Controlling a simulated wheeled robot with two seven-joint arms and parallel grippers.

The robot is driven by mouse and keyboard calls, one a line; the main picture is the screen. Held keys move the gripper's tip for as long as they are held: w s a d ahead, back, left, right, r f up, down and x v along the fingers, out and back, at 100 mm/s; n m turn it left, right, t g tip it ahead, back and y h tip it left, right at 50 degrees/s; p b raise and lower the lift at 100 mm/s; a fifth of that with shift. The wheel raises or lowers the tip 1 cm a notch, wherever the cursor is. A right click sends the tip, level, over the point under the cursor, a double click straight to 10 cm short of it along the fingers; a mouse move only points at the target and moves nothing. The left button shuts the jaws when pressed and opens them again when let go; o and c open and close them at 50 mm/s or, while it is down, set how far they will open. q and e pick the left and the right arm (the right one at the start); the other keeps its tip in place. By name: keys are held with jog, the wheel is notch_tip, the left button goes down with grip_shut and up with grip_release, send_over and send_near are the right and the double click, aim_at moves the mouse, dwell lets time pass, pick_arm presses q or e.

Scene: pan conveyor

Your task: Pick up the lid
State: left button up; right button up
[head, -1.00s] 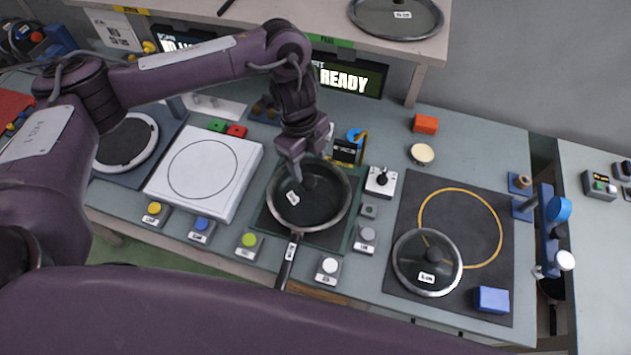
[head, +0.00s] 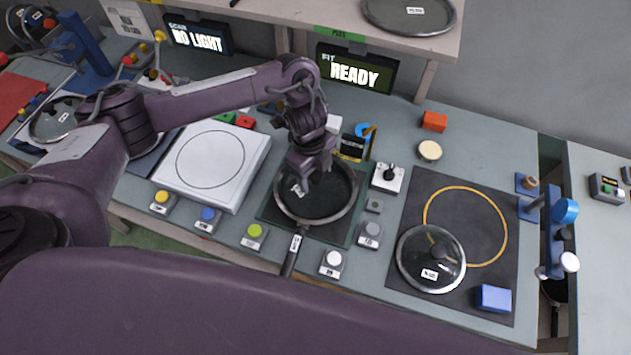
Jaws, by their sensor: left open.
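A dark pan (head: 334,222) stands on a dark green mat at the middle of the bench, its handle toward me. A label (head: 299,190) shows inside its rim, and it looks like a glass lid (head: 325,203) sits on it; the knob is mostly hidden by my gripper. My left gripper (head: 309,178) is open, pointing down over the middle of that lid; I cannot tell whether it touches. Another glass lid (head: 420,250) with a dark knob lies on the black mat at the right. My right gripper is out of view.
A blue block (head: 494,298) lies beside the right lid. Coloured buttons line the front edge. A white square plate (head: 209,160) is left of the pan, a joystick box (head: 388,177) right of it. Another lid (head: 410,12) lies on the shelf. A screen (head: 354,74) reads READY.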

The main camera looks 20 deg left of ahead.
pick_arm(q)
jog(key=c, duration=1.3)
grip_shut()
jog(key=shift+w+r, duration=0.1)
